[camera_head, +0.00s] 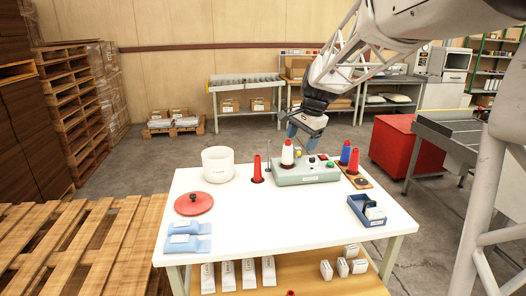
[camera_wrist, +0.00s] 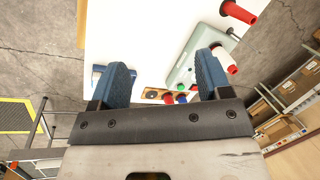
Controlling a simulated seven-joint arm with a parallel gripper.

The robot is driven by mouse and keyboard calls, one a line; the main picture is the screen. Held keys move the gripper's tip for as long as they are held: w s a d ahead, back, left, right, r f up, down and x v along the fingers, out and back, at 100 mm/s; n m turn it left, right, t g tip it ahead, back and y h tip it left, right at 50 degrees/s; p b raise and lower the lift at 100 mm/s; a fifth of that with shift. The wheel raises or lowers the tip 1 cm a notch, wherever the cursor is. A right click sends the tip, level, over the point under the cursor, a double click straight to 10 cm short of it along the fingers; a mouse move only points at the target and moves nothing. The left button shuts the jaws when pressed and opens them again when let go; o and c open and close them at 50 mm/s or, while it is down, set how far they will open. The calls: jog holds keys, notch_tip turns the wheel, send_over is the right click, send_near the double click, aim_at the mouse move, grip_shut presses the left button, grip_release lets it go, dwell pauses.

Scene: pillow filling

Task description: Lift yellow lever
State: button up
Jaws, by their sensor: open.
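A pale green machine box (camera_head: 318,177) stands at the back of the white table, with a white cone spool on its left part. A small yellowish part (camera_head: 299,154) shows on its top behind the spool; it is too small to tell if it is the yellow lever. A green button and a red button sit on the box's right part. My gripper (camera_head: 292,137) hangs above the back of the box, apart from it, with blue fingers. In the wrist view my gripper (camera_wrist: 162,75) is open and empty, and the box (camera_wrist: 181,74) shows partly between and behind the fingers.
Red cone (camera_head: 257,170) stands left of the box; blue and red spools (camera_head: 346,154) stand right on a wooden board. A white tub (camera_head: 218,165), red lid (camera_head: 194,204), blue packets (camera_head: 188,238) and blue tray (camera_head: 366,213) lie around. The table's middle front is clear.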

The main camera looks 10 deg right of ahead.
jog(key=w+d+f+m, duration=0.3)
jog(key=w+d+f, duration=0.1)
jog(key=w, duration=0.6)
jog(key=w+d+f+m+y, duration=0.1)
jog(key=w+d+f+m, duration=0.2)
jog(key=w, duration=0.7)
jog(key=w+d+f+m, duration=0.2)
jog(key=w+d+f, duration=0.4)
jog(key=w, duration=0.5)
jog(key=shift+f+m+y, duration=0.2)
jog(key=shift+m+y, duration=0.2)
jog(key=shift+f, duration=0.1)
jog(key=shift+x, duration=3.85)
jog(key=shift+w, duration=0.1)
jog(key=shift+c, duration=0.5)
jog(key=c, duration=1.2)
